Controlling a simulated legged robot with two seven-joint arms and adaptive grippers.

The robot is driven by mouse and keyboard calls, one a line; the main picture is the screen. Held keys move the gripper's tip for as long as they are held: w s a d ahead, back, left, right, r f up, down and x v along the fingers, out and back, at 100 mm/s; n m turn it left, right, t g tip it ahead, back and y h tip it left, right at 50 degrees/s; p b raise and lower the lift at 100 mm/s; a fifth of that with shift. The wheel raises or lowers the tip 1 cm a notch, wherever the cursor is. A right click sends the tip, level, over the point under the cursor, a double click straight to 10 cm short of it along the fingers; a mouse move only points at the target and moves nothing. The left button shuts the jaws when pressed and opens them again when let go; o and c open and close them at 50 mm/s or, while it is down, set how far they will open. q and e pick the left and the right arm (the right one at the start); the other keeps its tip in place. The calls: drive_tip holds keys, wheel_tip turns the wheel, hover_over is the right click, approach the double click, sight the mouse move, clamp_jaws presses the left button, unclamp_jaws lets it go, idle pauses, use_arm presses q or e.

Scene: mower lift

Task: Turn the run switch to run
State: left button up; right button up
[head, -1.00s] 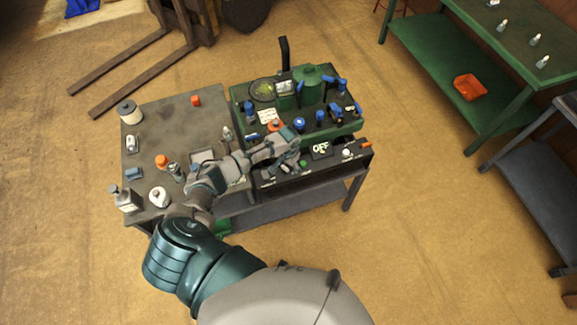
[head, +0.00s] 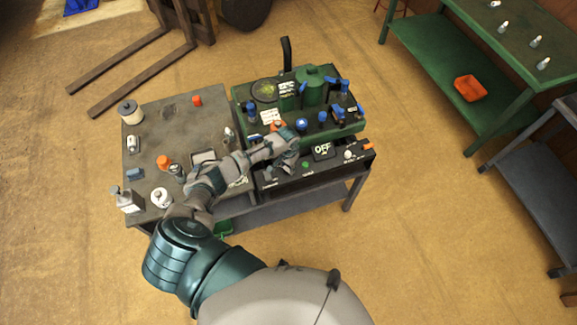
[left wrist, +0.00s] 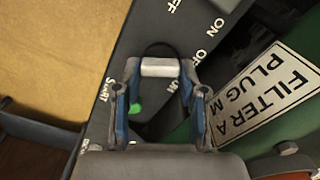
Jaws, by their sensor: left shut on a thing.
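The left gripper (head: 281,169) is over the black front panel (head: 332,163) of the green mower engine. In the left wrist view its two fingers (left wrist: 160,72) are shut on a short silver bar, the run switch (left wrist: 159,67), one finger at each end. A dark round edge shows behind the bar. Partly hidden lettering sits below it, and "OFF" is printed to its upper right. In the head view the gripper hides the switch. The right gripper is not in view.
A green button (left wrist: 135,106) sits between the fingers in the wrist view, near "START". The green engine deck (head: 262,92) carries several blue-topped parts. A grey table (head: 150,145) with bottles and orange caps adjoins on the left. A green bench (head: 430,50) stands at right.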

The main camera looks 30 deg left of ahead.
use_arm(q)
drive_tip(key=shift+s+a+m+p, duration=0.2)
drive_tip(key=shift+m+p, duration=0.25)
drive_tip(key=shift+m, duration=0.75)
drive_tip(key=shift+d+m+p, duration=0.15)
drive_tip(key=shift+m+p, duration=0.15)
drive_tip(key=shift+m, duration=0.2)
drive_tip(key=m, duration=0.3)
drive_tip(key=shift+w+d+m+p, duration=0.1)
drive_tip(key=shift+m+p, duration=0.2)
drive_tip(key=shift+p, duration=0.05)
drive_tip(key=shift+m, duration=2.2)
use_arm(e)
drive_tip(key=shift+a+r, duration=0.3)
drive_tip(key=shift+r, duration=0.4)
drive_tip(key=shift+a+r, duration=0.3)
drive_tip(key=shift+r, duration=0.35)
use_arm(q)
drive_tip(key=o, duration=1.2)
drive_tip(key=shift+c, duration=0.2)
drive_tip(key=shift+r, duration=0.15)
